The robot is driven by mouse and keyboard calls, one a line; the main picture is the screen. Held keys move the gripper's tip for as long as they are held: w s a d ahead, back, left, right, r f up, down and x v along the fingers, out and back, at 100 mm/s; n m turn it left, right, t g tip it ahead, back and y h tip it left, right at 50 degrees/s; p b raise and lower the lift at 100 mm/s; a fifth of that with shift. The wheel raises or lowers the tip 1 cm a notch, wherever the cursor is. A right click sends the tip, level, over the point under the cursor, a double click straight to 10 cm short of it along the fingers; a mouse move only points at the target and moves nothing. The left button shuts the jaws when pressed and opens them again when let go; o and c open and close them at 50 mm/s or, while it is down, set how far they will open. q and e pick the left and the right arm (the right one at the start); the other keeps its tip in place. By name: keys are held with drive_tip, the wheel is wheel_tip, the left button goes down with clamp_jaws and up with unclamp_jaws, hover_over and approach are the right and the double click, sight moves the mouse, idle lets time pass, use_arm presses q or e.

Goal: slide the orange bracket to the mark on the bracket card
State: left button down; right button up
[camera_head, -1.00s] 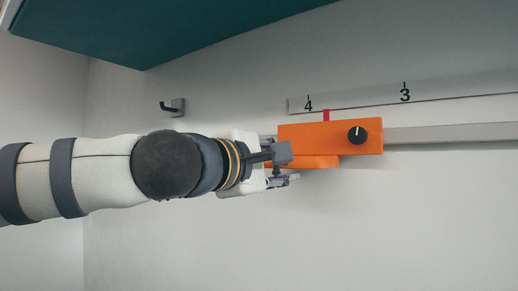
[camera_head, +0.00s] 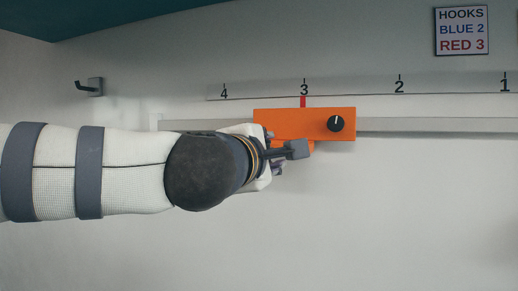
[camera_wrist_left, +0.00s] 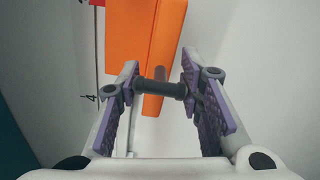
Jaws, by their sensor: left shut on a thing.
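The orange bracket (camera_head: 290,122) sits on a grey rail (camera_head: 430,125) on the wall and has a black knob (camera_head: 335,123). Its red pointer (camera_head: 303,102) lines up with the 3 on the scale (camera_head: 350,88) above. My left gripper (camera_head: 280,158) is at the bracket's lower side. In the left wrist view its purple pads (camera_wrist_left: 160,88) are shut on the dark handle bar below the orange bracket (camera_wrist_left: 160,40). A card (camera_head: 461,30) at the upper right reads HOOKS, BLUE 2, RED 3; no card naming the bracket shows. My right gripper is not in view.
A teal cabinet (camera_head: 100,15) hangs at the upper left. The rail is clear to the right of the bracket, past 2 and 1.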

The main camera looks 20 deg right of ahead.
use_arm(q)
drive_tip(key=c, duration=1.1)
unclamp_jaws()
drive_tip(key=v, duration=1.2)
